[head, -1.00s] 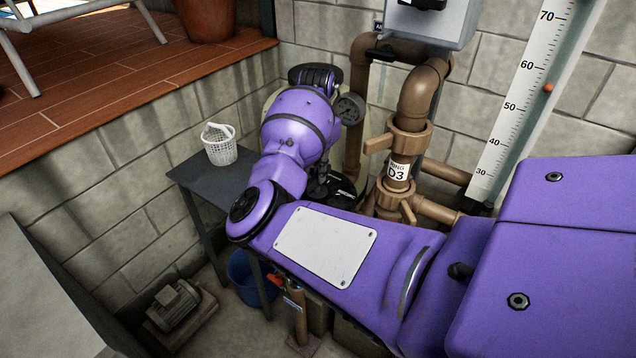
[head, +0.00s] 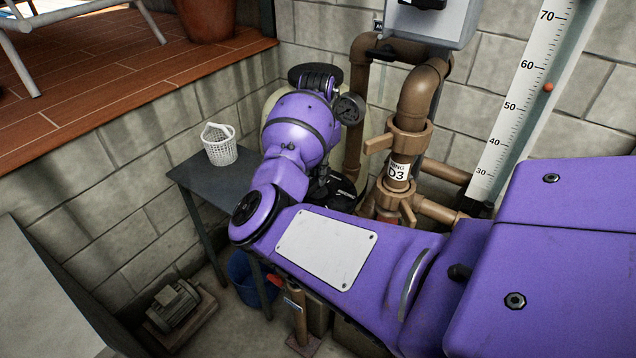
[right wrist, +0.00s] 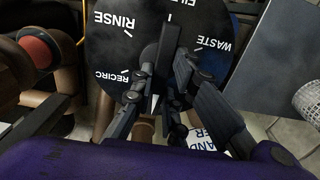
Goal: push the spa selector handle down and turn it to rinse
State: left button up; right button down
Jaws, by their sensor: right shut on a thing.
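The spa selector is a round black dial. In the right wrist view the dial (right wrist: 112,50) shows white words: RINSE at upper left, RECIRC at left, WASTE at right, and a partly cut-off word at the top. Its dark handle (right wrist: 166,50) runs from the dial's middle down between my fingers. My right gripper (right wrist: 160,95) is shut on the handle. In the head view the dial (head: 346,196) is mostly hidden behind my right arm, and my right gripper (head: 322,186) shows small and dark above it. The handle's exact heading is hard to tell. My left gripper is out of view.
Brown pipes and a valve (head: 410,130) stand close right of the selector. A grey table (head: 205,183) with a white basket (head: 219,146) stands to the left. A blue bucket (head: 247,280) and a motor (head: 174,305) are on the floor below.

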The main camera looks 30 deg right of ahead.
jog(key=shift+f+m, duration=0.15)
jog(key=shift+m, duration=0.75)
jog(key=m, duration=0.4)
jog(key=shift+m, duration=0.3)
jog(key=m, duration=0.3)
jog(key=shift+a+f, duration=0.1)
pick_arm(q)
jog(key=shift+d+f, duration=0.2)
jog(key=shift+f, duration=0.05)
pick_arm(e)
jog(key=m, duration=0.2)
jog(key=shift+m, duration=0.3)
jog(key=c, duration=1.7)
grip_release()
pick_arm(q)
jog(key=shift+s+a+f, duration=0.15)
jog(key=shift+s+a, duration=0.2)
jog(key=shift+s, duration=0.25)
pick_arm(e)
jog(key=shift+o, duration=0.6)
jog(key=shift+r, duration=0.2)
